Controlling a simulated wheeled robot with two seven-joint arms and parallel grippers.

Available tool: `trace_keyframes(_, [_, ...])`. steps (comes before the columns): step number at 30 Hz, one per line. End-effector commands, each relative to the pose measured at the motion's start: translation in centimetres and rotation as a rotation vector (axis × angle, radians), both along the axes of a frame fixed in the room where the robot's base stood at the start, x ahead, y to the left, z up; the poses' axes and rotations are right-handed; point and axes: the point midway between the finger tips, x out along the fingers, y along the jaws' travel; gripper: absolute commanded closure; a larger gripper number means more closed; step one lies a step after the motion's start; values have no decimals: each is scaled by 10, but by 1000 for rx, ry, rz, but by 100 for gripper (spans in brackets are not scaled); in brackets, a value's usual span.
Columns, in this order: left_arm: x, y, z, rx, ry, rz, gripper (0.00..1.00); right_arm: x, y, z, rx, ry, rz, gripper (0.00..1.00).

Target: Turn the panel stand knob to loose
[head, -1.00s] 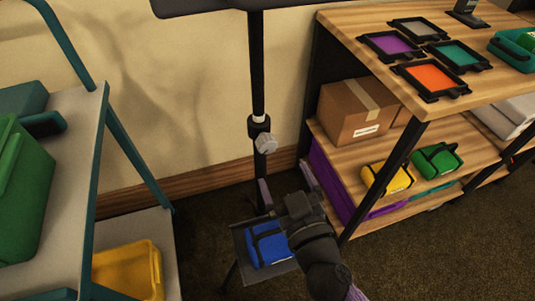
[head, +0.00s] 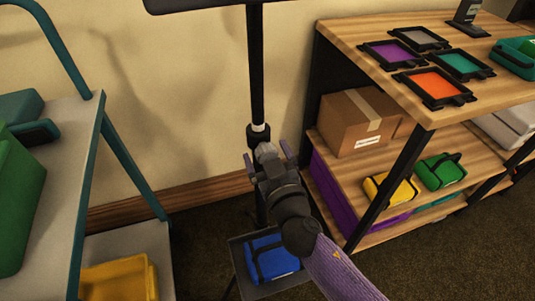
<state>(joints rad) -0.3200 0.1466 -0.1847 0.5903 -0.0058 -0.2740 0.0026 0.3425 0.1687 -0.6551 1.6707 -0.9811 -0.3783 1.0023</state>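The panel stand is a black upright pole (head: 256,65) with a dark panel (head: 215,4) at its top. A light grey knob (head: 266,151) sits on the pole's dark collar (head: 258,132). My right gripper (head: 265,155) is open, with one finger on each side of the knob. I cannot tell whether the fingers touch it. The gripper body hides part of the pole below. My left gripper is not in view.
A blue bag (head: 271,258) lies on a low platform below my arm. A wooden shelf unit (head: 440,140) with a cardboard box (head: 358,120) and coloured pouches stands at the right. A grey-topped cart (head: 70,160) with teal frame stands at the left.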

Motion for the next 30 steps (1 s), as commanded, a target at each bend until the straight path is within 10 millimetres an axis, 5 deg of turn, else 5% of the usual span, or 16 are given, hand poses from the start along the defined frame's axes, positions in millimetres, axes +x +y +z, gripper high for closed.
trace_keyframes(2, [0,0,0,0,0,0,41,0,0,0,0,0,0,25])
trace_keyframes(12, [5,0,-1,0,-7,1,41,0,0,0,0,0,0,97])
trace_keyframes(30, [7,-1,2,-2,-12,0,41,0,0,1,-234,-77,0,98])
